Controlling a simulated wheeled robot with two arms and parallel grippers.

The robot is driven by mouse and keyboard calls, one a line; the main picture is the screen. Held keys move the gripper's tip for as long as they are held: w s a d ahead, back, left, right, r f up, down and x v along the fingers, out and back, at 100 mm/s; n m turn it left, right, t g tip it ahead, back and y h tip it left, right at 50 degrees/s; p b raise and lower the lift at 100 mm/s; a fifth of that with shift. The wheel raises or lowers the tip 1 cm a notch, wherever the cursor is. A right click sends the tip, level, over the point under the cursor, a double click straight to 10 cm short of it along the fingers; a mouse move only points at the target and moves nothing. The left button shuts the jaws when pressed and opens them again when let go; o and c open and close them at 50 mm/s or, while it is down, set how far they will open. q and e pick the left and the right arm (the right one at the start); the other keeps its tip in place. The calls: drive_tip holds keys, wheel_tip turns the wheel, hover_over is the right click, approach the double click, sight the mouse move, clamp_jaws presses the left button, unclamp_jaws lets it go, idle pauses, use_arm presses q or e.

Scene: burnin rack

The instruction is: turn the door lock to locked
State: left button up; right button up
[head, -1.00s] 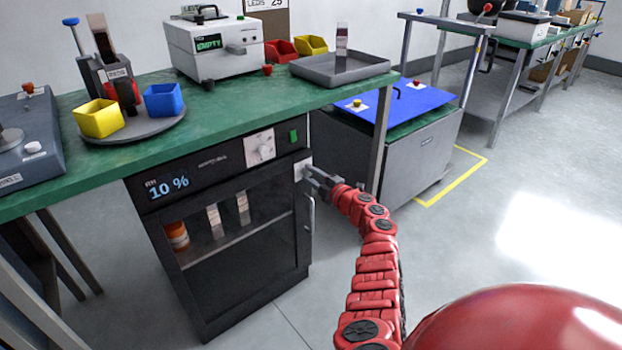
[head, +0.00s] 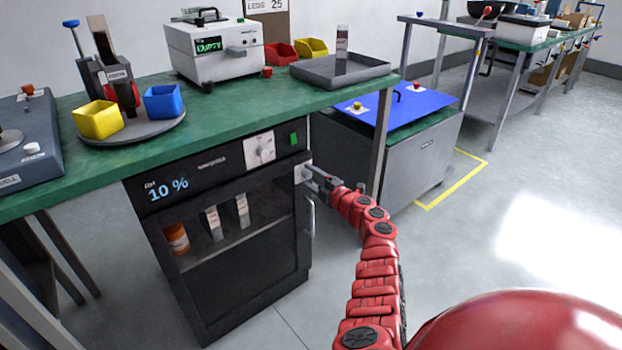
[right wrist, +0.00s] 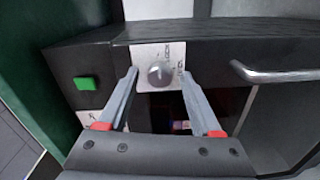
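The dark cabinet (head: 235,285) under the green bench has a glass door that looks closed. In the head view the lock plate (head: 301,172) sits at the door's upper right and is partly covered by my right gripper (head: 314,176). In the right wrist view the right gripper (right wrist: 160,76) is open, one finger on each side of the knob, with gaps visible. I cannot tell how deep the fingertips reach. My left gripper is not in view.
The door handle (head: 310,217) is just below the lock; it also shows in the wrist view (right wrist: 275,73). A dial (head: 261,149) and green switch (head: 293,138) are above. A bench leg (head: 378,150) and a blue-topped grey cart (head: 425,155) stand to the right.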

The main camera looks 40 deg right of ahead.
drive_tip(key=shift+s, duration=0.1)
drive_tip(key=shift+s, duration=0.25)
drive_tip(key=s+d+p, duration=0.1)
drive_tip(key=s+p, duration=0.3)
drive_tip(key=s, duration=1.2)
drive_tip(key=shift+s+d+r+p, duration=0.15)
drive_tip(key=shift+s+r+p, duration=0.15)
drive_tip(key=shift+r+p, duration=0.1)
